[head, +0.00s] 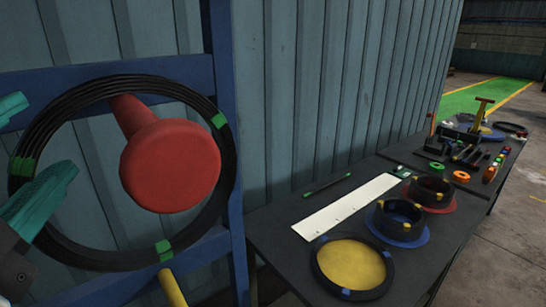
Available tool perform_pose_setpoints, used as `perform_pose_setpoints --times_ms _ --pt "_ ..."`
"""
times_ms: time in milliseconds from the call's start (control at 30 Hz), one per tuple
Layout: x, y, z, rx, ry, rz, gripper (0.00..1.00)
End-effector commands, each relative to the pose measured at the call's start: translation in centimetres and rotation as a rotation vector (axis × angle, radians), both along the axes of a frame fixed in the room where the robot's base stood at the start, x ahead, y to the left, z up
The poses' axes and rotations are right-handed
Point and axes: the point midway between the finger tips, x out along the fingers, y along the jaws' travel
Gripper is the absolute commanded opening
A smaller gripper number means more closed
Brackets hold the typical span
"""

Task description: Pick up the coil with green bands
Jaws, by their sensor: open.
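The coil with green bands (228,165) is a black ring of several turns, hanging upright at the left of the head view. Green bands show at its upper right, left and bottom. It hangs around a red peg (170,165) with a wide round head. My gripper (50,135) is open at the left edge, with two teal fingers. In the picture, one finger is left of the coil and the other crosses in front of its left side. Whether they touch the coil, I cannot tell.
A blue frame (228,90) stands behind the coil; a yellow peg (172,288) is below. On the dark table (285,240) lie a white strip (345,205), a blue-banded coil (318,275), a yellow-banded coil (398,224), a coil on a red disc (430,193), and tools.

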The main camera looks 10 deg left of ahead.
Motion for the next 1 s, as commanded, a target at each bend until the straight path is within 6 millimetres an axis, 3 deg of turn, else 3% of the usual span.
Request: perform_pose_setpoints --times_ms 500,767,1000 --pt "5.0 1.8 1.3 0.0 0.0 -0.001 0.49" --pt "5.2 1.9 1.2 0.0 -0.001 0.0 0.49" --pt "5.2 1.9 1.2 0.0 -0.001 0.0 0.28"
